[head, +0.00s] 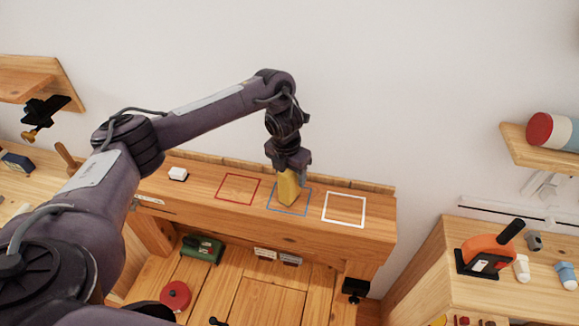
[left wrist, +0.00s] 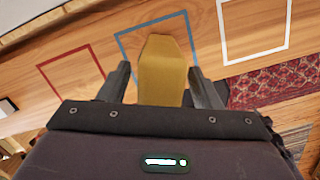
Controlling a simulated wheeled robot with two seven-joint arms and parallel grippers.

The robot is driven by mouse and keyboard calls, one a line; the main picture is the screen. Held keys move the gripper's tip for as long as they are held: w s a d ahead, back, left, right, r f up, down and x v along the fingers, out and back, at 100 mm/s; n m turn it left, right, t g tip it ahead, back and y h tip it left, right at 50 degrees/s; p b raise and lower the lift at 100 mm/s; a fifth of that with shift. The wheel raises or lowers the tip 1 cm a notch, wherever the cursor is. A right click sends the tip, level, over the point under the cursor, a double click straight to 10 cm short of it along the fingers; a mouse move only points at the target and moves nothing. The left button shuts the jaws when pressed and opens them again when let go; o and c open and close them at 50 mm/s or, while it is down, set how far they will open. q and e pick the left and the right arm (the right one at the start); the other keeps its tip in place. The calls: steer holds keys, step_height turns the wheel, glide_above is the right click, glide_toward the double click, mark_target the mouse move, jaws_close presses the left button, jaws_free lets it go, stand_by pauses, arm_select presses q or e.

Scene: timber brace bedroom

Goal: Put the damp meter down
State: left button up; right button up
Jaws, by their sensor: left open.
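The damp meter (head: 288,188) is a yellow block-like body standing upright inside the blue square outline (head: 273,206) on the wooden shelf. My left gripper (head: 290,172) is directly above it with its fingers around its upper part. In the left wrist view the damp meter (left wrist: 165,70) stands between the two fingers of my left gripper (left wrist: 162,88). The fingers are open, with a gap on each side of it. The blue outline (left wrist: 127,60) shows around its base. My right gripper is not seen in either view.
A red outline (head: 238,189) lies left of the blue one and a white outline (head: 344,209) right of it; both are empty. A wall shelf with a red-ended roll (head: 545,131) is at right.

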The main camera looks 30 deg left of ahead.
arm_select(q)
steer(key=r, duration=0.3)
steer(key=r+p, duration=0.1)
steer(key=r, duration=0.3)
steer(key=s+r+p, duration=0.1)
steer(key=r, duration=0.2)
steer(key=shift+s+a+r, duration=0.1)
steer(key=shift+r, duration=0.25)
steer(key=shift+s+r, duration=0.1)
steer(key=shift+r, duration=0.6)
